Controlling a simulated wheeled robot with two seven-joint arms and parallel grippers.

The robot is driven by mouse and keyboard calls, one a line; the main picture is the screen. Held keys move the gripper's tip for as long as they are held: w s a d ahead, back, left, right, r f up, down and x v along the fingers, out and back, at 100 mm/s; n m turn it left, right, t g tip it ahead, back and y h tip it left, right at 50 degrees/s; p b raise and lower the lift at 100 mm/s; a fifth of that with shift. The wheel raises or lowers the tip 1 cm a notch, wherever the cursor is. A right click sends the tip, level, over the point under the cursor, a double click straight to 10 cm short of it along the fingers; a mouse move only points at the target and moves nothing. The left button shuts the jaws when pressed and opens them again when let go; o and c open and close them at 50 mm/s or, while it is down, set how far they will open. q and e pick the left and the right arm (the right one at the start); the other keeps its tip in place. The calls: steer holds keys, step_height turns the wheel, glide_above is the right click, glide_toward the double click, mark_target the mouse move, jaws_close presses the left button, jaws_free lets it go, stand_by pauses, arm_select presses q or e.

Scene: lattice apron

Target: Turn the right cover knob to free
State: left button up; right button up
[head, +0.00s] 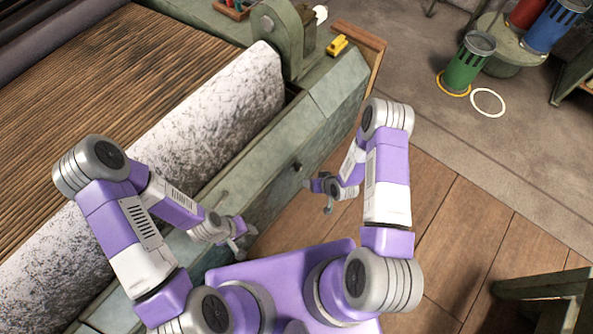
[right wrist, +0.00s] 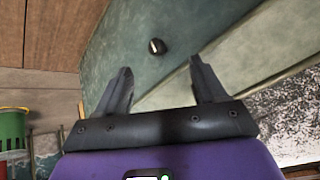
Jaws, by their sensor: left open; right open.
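The right cover knob (head: 297,165) is a small dark knob on the green side cover (head: 270,192) of the machine. In the right wrist view the knob (right wrist: 156,46) shows ahead, between and beyond the two fingertips. My right gripper (head: 317,196) is open and empty, a little apart from the knob; its fingers also show spread in the right wrist view (right wrist: 160,66). My left gripper (head: 243,242) is open and empty beside the cover, farther left. The knob's exact turn angle is too small to read.
A large speckled white roller (head: 190,130) lies behind the cover, next to a brown slatted belt (head: 100,75). A yellow item (head: 337,45) sits on the machine's far end. A green canister (head: 468,65) stands at the back right. The wooden floor (head: 455,220) is clear.

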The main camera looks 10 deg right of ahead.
mark_target(301, 168)
steer(key=w+d+f+n+t+y+b, duration=0.1)
steer(key=w+d+f+n+t+b, duration=0.2)
steer(key=w+f, duration=0.4)
steer(key=w+a+f+n+y+b, duration=0.1)
steer(key=w+f, duration=0.1)
steer(key=w+a+f+n+y+b, duration=0.1)
steer(key=w+a+f+n+b, duration=0.1)
steer(key=w+a+f+n+t+y+b, duration=0.1)
steer(key=w+a+f+n+y+b, duration=0.1)
steer(key=f, duration=0.1)
arm_select(q)
step_height(301, 168, down, 10)
steer(key=shift+r, duration=0.1)
arm_select(e)
steer(key=shift+c, duration=0.2)
steer(key=c, duration=1)
